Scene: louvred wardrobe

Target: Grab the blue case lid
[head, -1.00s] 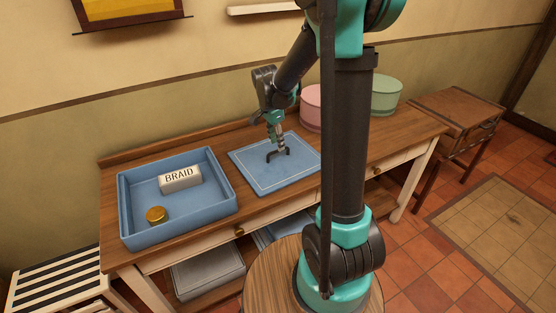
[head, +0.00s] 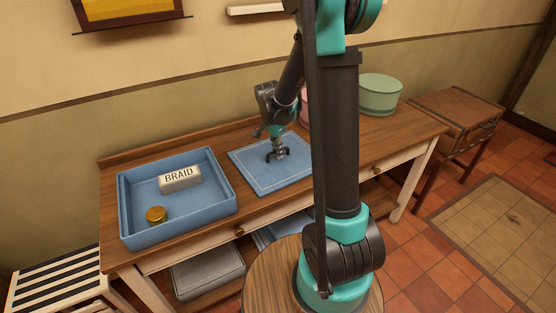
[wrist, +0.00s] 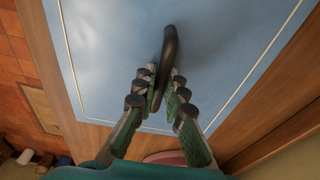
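The blue case lid (head: 254,171) is a flat panel with a thin pale border line, lying on the wooden table. It fills much of the wrist view (wrist: 105,50). A dark bar handle (wrist: 169,40) stands on it. My gripper (head: 277,156) is down at the handle. In the wrist view its two fingers (wrist: 164,74) straddle the handle, one on each side. They are partly closed, and a narrow gap seems to show on the right side. The handle's near end is partly hidden between the fingers.
An open blue case (head: 136,216) stands left of the lid, holding a white BRAID box (head: 180,179) and a gold tin (head: 156,214). A green round box (head: 380,95) stands at the back right. A pink one (head: 304,111) is mostly hidden behind my arm.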

